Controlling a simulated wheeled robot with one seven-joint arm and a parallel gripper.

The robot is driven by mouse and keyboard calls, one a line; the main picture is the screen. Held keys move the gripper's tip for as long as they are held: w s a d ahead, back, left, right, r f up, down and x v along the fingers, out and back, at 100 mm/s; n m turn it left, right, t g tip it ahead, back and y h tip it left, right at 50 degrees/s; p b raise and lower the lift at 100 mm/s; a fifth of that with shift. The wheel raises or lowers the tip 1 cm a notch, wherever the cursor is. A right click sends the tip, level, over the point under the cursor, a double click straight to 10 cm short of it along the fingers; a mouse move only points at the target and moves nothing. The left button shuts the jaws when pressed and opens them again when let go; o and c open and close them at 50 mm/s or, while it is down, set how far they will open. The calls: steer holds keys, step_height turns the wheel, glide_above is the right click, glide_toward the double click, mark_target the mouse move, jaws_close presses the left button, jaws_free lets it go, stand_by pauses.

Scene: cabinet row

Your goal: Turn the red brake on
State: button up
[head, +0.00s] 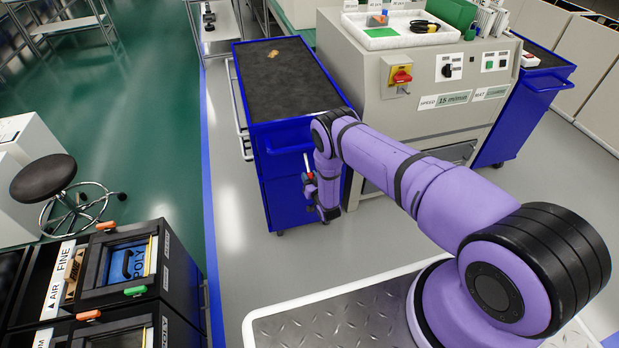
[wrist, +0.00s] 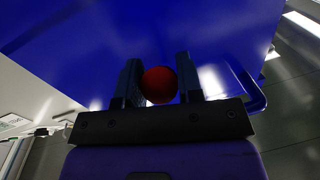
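A red round knob (wrist: 160,85), which I take for the red brake, sits between the two fingers of my gripper (wrist: 160,72) in the wrist view. The fingers stand apart by about the knob's width and appear to touch it on both sides. In the head view my gripper (head: 309,184) is beside the blue cart (head: 285,168), low at its near side. A small red part (head: 308,177) shows there. The knob's lever and mounting are hidden.
The dark-topped blue cart stands left of a grey machine (head: 450,95) with a red switch on a yellow plate (head: 399,76). Grey floor (head: 235,235) is clear between the bins and cart.

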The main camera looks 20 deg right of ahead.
mark_target(308, 172)
jaws_close()
steer(key=shift+s+r, duration=0.1)
steer(key=shift+r, duration=0.05)
steer(key=r+g, duration=0.1)
steer(key=s+r+g, duration=0.1)
steer(key=r+g, duration=0.1)
steer(key=g, duration=0.1)
steer(key=shift+s+m, duration=0.3)
steer(key=shift+s+r+g, duration=0.2)
steer(key=shift+r+g, duration=0.55)
steer(key=shift+g, duration=0.25)
steer(key=shift+s+r+g, duration=0.15)
steer(key=shift+r+g, duration=0.6)
steer(key=shift+g, duration=0.25)
steer(key=o, duration=0.9)
jaws_free()
steer(key=shift+o, duration=0.2)
